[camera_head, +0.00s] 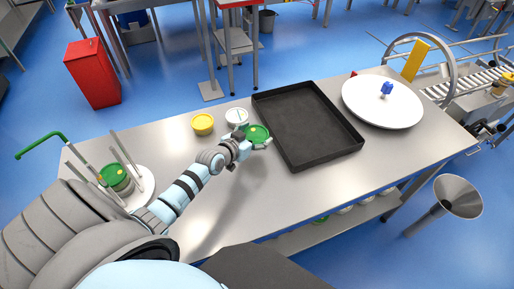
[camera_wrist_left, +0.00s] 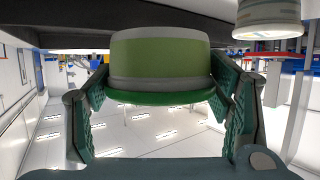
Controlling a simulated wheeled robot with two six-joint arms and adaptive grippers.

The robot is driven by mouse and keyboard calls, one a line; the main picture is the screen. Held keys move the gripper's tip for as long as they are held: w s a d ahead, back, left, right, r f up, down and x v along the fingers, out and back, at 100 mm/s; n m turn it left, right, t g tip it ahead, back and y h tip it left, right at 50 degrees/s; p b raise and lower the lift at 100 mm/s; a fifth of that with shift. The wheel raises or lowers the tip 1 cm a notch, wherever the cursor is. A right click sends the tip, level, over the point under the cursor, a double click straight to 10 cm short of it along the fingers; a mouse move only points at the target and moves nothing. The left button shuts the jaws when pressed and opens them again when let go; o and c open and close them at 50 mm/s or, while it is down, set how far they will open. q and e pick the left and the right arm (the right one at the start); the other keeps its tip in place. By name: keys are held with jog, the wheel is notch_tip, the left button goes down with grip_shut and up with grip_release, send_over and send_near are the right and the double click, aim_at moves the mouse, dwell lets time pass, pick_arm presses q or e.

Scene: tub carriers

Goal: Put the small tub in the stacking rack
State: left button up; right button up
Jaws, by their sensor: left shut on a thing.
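The small tub (camera_head: 257,133) has a green lid and sits at my left gripper (camera_head: 252,142), just left of the black tray. In the left wrist view the tub (camera_wrist_left: 160,55) appears upside down, with a pale green band and its green lid lowest. The left gripper's fingers (camera_wrist_left: 165,100) are shut on it, one on each side. I cannot tell whether it touches the table. The stacking rack (camera_head: 147,182) stands at the table's left end, with a white round base, upright posts and a green-lidded tub (camera_head: 115,177) between them. My right gripper is not in view.
A yellow tub (camera_head: 203,124) and a white tub (camera_head: 237,116) stand close behind the left gripper. A large black tray (camera_head: 352,148) lies mid-table. A white round turntable (camera_head: 370,112) with a blue knob is at the right. The table's front stretch is clear.

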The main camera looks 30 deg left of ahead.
aim_at(256, 154)
pick_arm(q)
notch_tip(256, 154, down, 6)
jog(key=b, duration=0.3)
jog(key=shift+w+f, duration=0.1)
jog(key=shift+f, duration=0.05)
jog(key=shift+r, duration=0.2)
jog(key=shift+f, duration=0.2)
jog(key=o, duration=1.3)
jog(key=shift+r, duration=0.1)
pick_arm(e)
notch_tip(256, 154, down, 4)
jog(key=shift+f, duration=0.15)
pick_arm(q)
jog(key=shift+r, duration=0.1)
